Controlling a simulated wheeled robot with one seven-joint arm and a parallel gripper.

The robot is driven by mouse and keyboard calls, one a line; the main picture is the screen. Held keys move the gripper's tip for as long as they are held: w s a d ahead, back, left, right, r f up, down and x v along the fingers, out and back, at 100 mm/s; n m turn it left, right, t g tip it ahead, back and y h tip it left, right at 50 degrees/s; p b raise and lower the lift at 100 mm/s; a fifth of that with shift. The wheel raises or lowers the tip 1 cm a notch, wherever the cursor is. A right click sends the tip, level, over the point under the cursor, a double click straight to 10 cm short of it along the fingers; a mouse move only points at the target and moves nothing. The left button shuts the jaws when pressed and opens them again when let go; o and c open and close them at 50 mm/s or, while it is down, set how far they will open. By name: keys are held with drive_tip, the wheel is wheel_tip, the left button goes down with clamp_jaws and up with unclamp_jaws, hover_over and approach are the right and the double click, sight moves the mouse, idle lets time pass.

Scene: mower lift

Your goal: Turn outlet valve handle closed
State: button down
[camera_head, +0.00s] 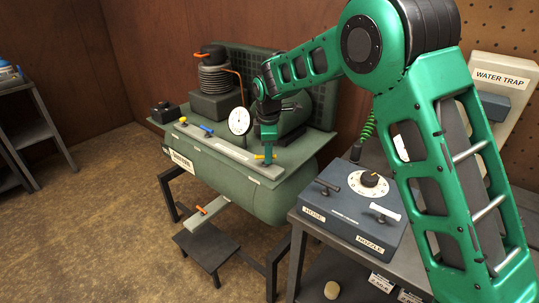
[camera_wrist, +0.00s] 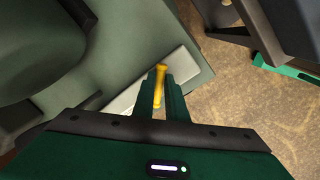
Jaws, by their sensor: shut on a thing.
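A yellow lever handle (camera_head: 260,157) sits at the right end of the pale manifold bar (camera_head: 218,147) on top of the green compressor tank. I see no readable label saying that it is the outlet valve. My gripper (camera_head: 267,141) points down over this end of the bar. In the wrist view the yellow handle (camera_wrist: 160,78) lies between the two green fingers of my gripper (camera_wrist: 161,97), which are shut on it. The fingers hide part of the handle, and the valve body under it does not show clearly.
A blue handle (camera_head: 206,130), a yellow knob (camera_head: 183,121) and a round gauge (camera_head: 239,121) stand along the bar, left of my gripper. A control box (camera_head: 352,204) with a dial and labelled handles is at the right. Brown floor (camera_head: 95,215) lies open at the left.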

drive_tip(key=m, duration=0.2)
drive_tip(key=m+h, duration=0.1)
drive_tip(key=m, duration=0.1)
drive_tip(key=shift+s+a+m, duration=0.15)
drive_tip(key=shift+s+m, duration=0.05)
drive_tip(key=shift+m, duration=0.1)
drive_tip(key=shift+a+m+h, duration=0.1)
drive_tip(key=shift+m+h, duration=0.2)
drive_tip(key=shift+m, duration=1.5)
drive_tip(key=c, duration=1.8)
unclamp_jaws()
drive_tip(key=v, duration=1)
drive_tip(key=shift+w+r, duration=0.15)
drive_tip(key=shift+r, duration=0.25)
drive_tip(key=shift+a, duration=0.1)
